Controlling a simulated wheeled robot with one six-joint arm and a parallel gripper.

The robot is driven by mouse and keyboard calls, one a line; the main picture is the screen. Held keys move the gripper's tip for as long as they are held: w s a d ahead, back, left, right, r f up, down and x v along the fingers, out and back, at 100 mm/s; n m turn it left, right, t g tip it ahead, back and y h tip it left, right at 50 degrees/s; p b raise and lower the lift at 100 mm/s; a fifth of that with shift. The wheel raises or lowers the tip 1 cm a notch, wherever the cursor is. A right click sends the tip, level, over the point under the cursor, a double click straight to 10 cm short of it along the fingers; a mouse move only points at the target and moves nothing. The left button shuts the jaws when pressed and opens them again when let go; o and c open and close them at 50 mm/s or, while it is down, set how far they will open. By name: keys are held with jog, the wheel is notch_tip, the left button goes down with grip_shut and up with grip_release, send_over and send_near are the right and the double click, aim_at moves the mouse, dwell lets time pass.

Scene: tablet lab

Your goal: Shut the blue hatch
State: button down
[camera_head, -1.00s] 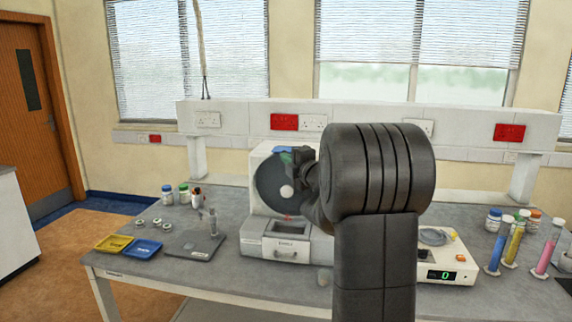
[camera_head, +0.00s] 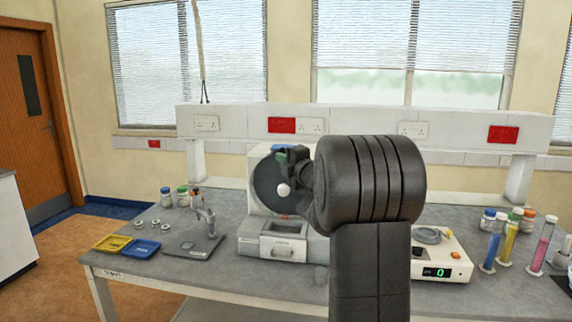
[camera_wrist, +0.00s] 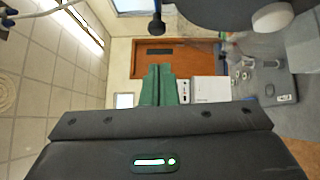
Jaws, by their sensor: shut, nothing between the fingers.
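A pale machine (camera_head: 255,226) with a front drawer stands on the bench. Its upright dark round disc (camera_head: 266,188) carries a white knob (camera_head: 283,190); both show at the top right of the wrist view (camera_wrist: 272,17). I cannot pick out a plainly blue hatch; only a small blue-green patch shows at the disc's top edge, and I cannot tell whether it is on the machine. My gripper (camera_wrist: 160,72) shows green fingers close together, shut and empty. In the head view it is near the disc's upper right, and my arm hides the machine's right side.
A yellow tray (camera_head: 112,243), a blue tray (camera_head: 141,248) and a grey stand (camera_head: 193,243) are left of the machine. A white device with a green display (camera_head: 440,272) and coloured cylinders (camera_head: 513,243) are at right. A raised white shelf (camera_head: 360,125) runs behind.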

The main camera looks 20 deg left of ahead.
jog(key=b+v, duration=0.1)
jog(key=v, duration=0.9)
jog(key=shift+s+b, duration=0.15)
jog(key=shift+b, duration=0.25)
jog(key=shift+a, duration=0.15)
jog(key=w+d+p+x, duration=0.1)
jog(key=p+x, duration=0.3)
jog(key=x, duration=0.8)
jog(key=shift+w+d, duration=0.2)
jog(key=shift+w, duration=0.5)
jog(key=shift+d, duration=0.1)
